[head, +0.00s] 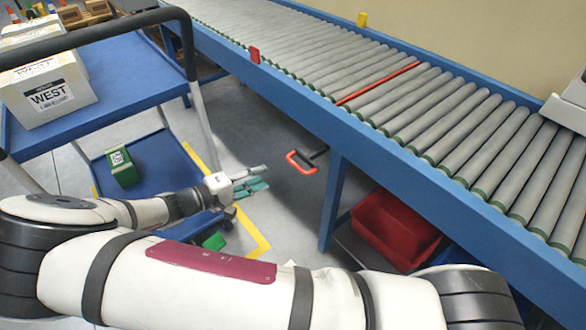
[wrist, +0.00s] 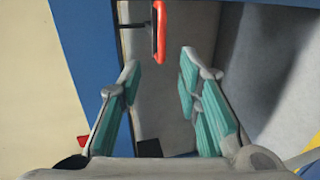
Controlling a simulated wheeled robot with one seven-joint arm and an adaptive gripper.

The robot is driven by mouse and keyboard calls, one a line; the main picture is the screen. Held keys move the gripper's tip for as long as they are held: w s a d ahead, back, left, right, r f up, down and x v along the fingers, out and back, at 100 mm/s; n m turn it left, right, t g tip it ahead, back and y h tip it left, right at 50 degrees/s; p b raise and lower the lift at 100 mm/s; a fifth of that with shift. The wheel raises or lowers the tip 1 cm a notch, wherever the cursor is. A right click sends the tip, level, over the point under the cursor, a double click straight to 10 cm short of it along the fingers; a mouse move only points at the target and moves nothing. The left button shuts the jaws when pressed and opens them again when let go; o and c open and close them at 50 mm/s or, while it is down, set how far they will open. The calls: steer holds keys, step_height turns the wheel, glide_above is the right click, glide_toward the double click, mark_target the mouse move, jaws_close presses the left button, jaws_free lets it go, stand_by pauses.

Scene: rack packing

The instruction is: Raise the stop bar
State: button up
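The red stop bar (head: 378,83) lies low across the conveyor rollers in the head view. An orange-red loop handle (head: 301,161) on a black rod (head: 318,154) sticks out from the conveyor's near side, below the blue rail. My gripper (head: 258,178) is open and empty, left of and below the handle in the head view. In the wrist view the handle (wrist: 160,32) shows at the top, ahead of the gap between my teal-padded fingers (wrist: 159,70). The fingers do not appear to touch it.
The roller conveyor (head: 262,73) has a blue rail and leg (head: 333,200). A red bin (head: 393,228) sits under it. A blue cart (head: 125,75) at left carries white WEST boxes (head: 48,92); a green box (head: 122,166) is on its lower shelf. Open floor surrounds the handle.

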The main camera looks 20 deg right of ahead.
mark_target(294, 162)
steer(key=shift+t, duration=0.3)
steer(key=b+x, duration=0.1)
steer(key=x, duration=0.6)
steer(key=b+x, duration=0.2)
steer(key=x, duration=0.4)
steer(key=shift+w+d+f, duration=0.2)
steer(key=shift+w+f, duration=0.1)
jaws_close()
